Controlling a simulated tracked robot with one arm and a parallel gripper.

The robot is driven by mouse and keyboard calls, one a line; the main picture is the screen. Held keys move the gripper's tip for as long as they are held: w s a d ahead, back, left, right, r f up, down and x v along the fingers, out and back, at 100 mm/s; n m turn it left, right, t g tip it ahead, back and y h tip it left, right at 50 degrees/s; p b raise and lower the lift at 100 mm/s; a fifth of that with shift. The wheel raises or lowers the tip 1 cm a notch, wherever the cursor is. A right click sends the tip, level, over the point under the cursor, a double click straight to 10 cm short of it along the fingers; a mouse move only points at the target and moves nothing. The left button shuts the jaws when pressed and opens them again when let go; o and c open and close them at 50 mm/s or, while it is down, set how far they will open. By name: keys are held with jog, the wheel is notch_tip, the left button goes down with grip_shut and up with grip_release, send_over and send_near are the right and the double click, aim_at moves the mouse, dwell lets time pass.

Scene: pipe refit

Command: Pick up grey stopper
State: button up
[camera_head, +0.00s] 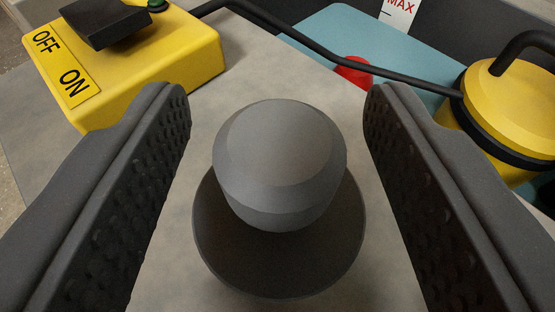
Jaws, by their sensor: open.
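The grey stopper (280,165) stands upright in the middle of the head camera view. It has a rounded, faceted knob on top of a wider dark grey round base (280,265). It rests on a grey surface. My gripper (278,110) is open, with one dark, studded finger to the left of the stopper and the other to its right. A gap shows between each finger and the knob, and I see no contact. The underside of the stopper is hidden.
A yellow switch box (150,75) marked OFF and ON stands at the upper left. A black cable (320,55) runs across the back to a yellow-and-black round part (510,105) at the right. A red knob (353,72) and a light blue panel (420,50) lie behind the stopper.

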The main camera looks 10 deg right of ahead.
grip_shut()
jog(key=shift+r, duration=0.1)
